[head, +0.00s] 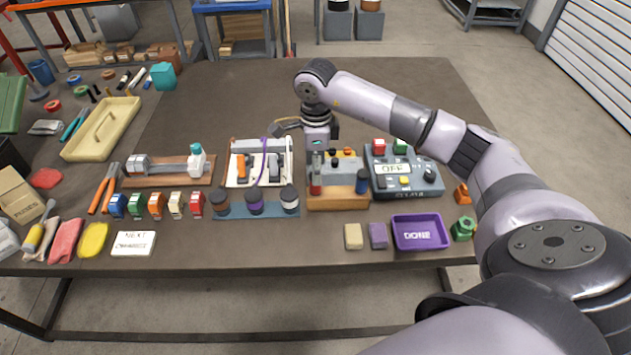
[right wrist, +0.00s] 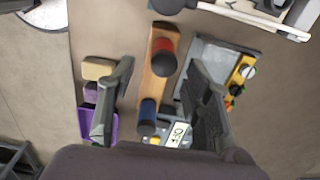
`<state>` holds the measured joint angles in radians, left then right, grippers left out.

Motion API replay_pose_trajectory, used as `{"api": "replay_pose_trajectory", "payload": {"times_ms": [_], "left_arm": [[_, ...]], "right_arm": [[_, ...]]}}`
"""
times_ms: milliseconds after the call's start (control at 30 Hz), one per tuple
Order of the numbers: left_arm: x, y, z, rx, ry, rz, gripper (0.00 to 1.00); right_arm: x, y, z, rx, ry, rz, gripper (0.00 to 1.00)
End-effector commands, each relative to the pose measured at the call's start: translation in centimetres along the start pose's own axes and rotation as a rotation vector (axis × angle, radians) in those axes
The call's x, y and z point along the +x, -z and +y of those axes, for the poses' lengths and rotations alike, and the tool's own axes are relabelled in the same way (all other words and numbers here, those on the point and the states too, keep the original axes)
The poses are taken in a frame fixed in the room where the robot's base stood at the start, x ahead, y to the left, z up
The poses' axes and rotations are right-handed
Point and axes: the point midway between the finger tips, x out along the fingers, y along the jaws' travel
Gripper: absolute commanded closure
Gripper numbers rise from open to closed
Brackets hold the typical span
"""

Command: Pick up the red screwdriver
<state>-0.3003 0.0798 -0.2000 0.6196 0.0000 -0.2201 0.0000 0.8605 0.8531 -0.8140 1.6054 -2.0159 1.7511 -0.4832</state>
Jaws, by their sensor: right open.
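The red screwdriver (right wrist: 165,56) stands upright in a wooden rack (head: 340,203), with its red handle up. In the head view its handle (head: 316,187) shows at the rack's left end. A blue-handled tool (right wrist: 148,117) stands at the other end; it also shows in the head view (head: 361,182). My right gripper (right wrist: 162,66) points down above the rack. Its fingers are open and spread to either side of the rack, with the red handle seen between their tips. It holds nothing. In the head view my wrist hides much of this gripper. My left gripper is not in view.
A control box (head: 407,182) stands right of the rack. Jars (head: 255,203) on a blue strip and a white-framed fixture (head: 258,160) stand to the left. A purple DONE tray (head: 420,232) and two small blocks sit in front. The table's back middle is clear.

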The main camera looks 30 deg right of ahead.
Motion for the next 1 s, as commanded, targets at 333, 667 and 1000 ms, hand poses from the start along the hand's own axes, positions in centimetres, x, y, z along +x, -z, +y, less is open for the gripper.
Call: {"api": "replay_pose_trajectory", "payload": {"times_ms": [333, 667, 1000], "left_arm": [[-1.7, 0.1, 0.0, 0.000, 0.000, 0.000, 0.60], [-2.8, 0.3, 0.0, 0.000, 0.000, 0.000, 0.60], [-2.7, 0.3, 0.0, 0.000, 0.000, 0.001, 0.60]], "right_arm": [[2.9, 0.0, -0.1, 0.000, -0.005, 0.002, 0.54], [6.6, -0.1, -0.4, -0.001, -0.001, -0.001, 0.54], [6.6, -0.1, -0.4, -0.001, 0.000, -0.001, 0.64]]}}
